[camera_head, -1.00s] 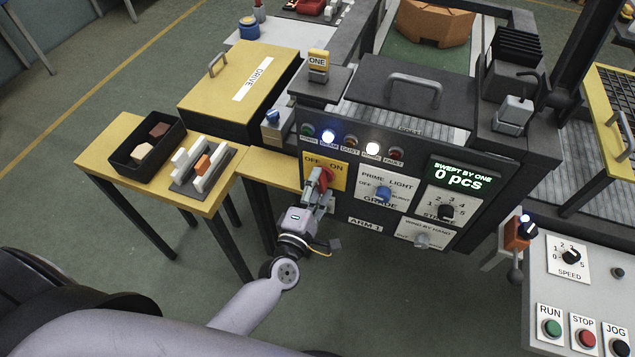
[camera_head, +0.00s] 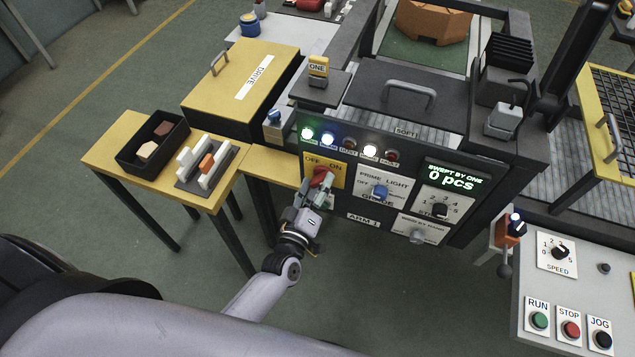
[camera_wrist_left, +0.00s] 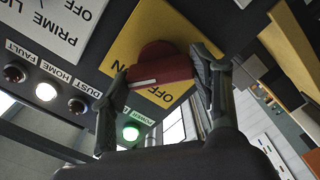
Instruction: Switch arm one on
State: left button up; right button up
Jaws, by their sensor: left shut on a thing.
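The red rotary knob (camera_head: 320,175) sits on a yellow plate (camera_head: 338,178) marked OFF and ON, at the upper left of the dark ARM 1 panel (camera_head: 350,204). My left gripper (camera_head: 318,187) is shut on the knob, coming from below. In the left wrist view the red knob (camera_wrist_left: 158,66) lies between the two fingers of the left gripper (camera_wrist_left: 160,74), a white mark on its face. The fingers and the view angle leave its exact setting hard to read. The green POWER lamp (camera_wrist_left: 131,132) is lit. My right gripper is not in view.
A blue PRIME LIGHT knob (camera_head: 379,191) and a numbered black dial (camera_head: 440,210) are right of the red knob. The display (camera_head: 453,177) reads 0 pcs. A yellow side table (camera_head: 110,150) stands left. A control desk (camera_head: 530,290) with RUN, STOP and JOG is lower right.

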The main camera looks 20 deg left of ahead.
pick_arm(q)
jog(key=shift+m, duration=0.5)
jog(key=o, duration=1.1)
jog(key=shift+o, duration=0.2)
jog(key=s, duration=1.2)
jog(key=shift+a, duration=0.2)
